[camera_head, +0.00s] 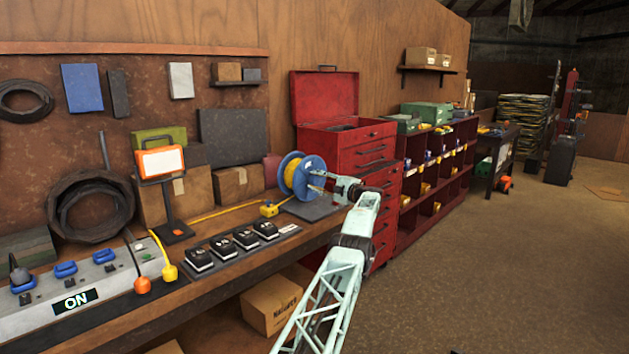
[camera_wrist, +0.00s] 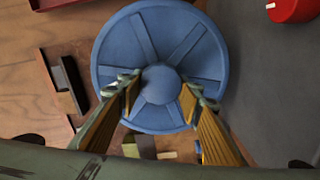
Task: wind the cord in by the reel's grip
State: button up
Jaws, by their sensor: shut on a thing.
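The cord reel (camera_head: 292,178) has blue flanges with yellow cord wound between them and stands on the bench. In the wrist view its blue spoked face (camera_wrist: 118,62) fills the upper middle, with a round blue knob, the reel's grip (camera_wrist: 160,84), in front of it. My gripper (camera_head: 317,183) reaches the reel from the right. In the wrist view my gripper (camera_wrist: 160,88) has one finger on each side of the knob, shut on it. The yellow cord (camera_head: 225,212) runs left from the reel side along the bench. A yellow block (camera_head: 268,209) sits near the reel.
A red tool chest (camera_head: 350,150) with its lid up stands behind and right of the reel. Several black switches (camera_head: 233,245) and an orange lamp (camera_head: 162,162) are left on the bench. A control panel (camera_head: 80,290) reads ON. The floor at right is clear.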

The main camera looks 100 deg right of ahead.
aim_at(310, 159)
jog(key=shift+r, duration=0.1)
dwell(0.3)
jog(key=o, duration=1.2)
jog(key=shift+c, duration=0.2)
jog(key=shift+r, duration=1.25)
jog(key=o, duration=1.3)
jog(key=r, duration=0.7)
jog(key=shift+w+r, duration=0.2)
jog(key=shift+w, duration=0.2)
jog(key=shift+s+a+r, duration=0.1)
jog(key=shift+s+a, duration=0.05)
jog(key=shift+s, duration=0.35)
jog(key=shift+s+a+r, duration=0.1)
jog(key=shift+s, duration=0.4)
jog(key=c, duration=1.3)
jog(key=shift+s+f, duration=0.1)
jog(key=shift+s, duration=0.05)
jog(key=shift+w+d, duration=0.15)
jog(key=shift+w, duration=0.35)
